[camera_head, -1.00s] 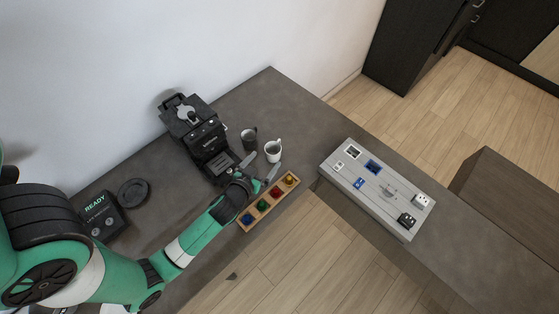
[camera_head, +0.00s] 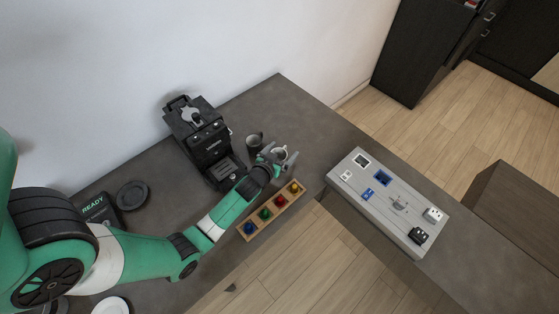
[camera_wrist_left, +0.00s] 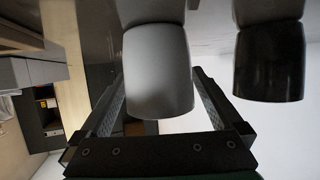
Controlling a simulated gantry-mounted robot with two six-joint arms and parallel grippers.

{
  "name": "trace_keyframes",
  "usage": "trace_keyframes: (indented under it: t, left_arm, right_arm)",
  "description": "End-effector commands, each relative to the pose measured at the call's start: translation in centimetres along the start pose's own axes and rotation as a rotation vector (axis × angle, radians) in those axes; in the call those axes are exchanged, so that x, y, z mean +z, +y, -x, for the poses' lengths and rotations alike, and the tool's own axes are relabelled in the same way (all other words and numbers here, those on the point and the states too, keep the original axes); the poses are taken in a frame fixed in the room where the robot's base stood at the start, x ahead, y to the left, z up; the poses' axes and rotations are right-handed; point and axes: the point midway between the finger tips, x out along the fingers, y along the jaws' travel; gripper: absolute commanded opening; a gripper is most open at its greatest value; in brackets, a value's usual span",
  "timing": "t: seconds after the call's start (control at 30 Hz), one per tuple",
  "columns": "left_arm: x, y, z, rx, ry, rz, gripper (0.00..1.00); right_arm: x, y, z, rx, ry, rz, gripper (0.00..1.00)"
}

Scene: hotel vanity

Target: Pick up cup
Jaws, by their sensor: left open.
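A white cup (camera_head: 282,153) stands on the grey counter, partly hidden behind my left gripper (camera_head: 272,154). In the left wrist view, the white cup (camera_wrist_left: 158,75) shows large between the two fingers of my left gripper (camera_wrist_left: 158,95), which is open. A gap shows beside the cup, and I cannot tell whether either finger touches it. A dark cup (camera_head: 253,142) stands just left of the white one, outside the fingers; it also shows at the right in the left wrist view (camera_wrist_left: 268,62). My right gripper is not in view.
A black coffee machine (camera_head: 203,140) stands left of the cups. A wooden tray (camera_head: 245,238) with coloured pieces lies in front, near the counter edge. A grey panel box (camera_head: 385,215) with sockets is at the right. A black round lid (camera_head: 132,195) lies at the left.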

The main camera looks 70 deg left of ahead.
Motion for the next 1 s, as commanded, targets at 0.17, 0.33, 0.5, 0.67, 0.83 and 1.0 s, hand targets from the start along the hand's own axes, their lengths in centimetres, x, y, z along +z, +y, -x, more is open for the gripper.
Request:
trace_keyframes:
  t: [0.17, 0.33, 0.5, 0.67, 0.83, 1.0]
  left_arm:
    - [0.04, -0.01, -0.96, 0.0, -0.001, 0.0, 1.0]
    - [0.01, -0.01, -0.91, 0.0, -0.001, 0.0, 0.93]
    - [0.02, 0.0, -0.89, 0.0, -0.001, 0.0, 0.62]
    - [0.03, 0.0, -0.89, 0.0, -0.001, 0.0, 0.33]
    - [-0.01, 0.0, -0.89, 0.0, 0.0, 0.0, 0.11]
    - [-0.05, 0.0, -0.87, 0.0, 0.0, 0.0, 0.11]
  right_arm:
    - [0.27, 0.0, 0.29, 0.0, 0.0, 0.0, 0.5]
    - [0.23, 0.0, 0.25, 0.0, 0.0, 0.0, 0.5]
    - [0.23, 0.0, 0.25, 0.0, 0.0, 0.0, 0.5]
    - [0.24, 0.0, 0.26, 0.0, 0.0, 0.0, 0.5]
    - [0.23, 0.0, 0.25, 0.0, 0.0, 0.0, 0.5]
    - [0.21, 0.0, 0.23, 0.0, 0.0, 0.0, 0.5]
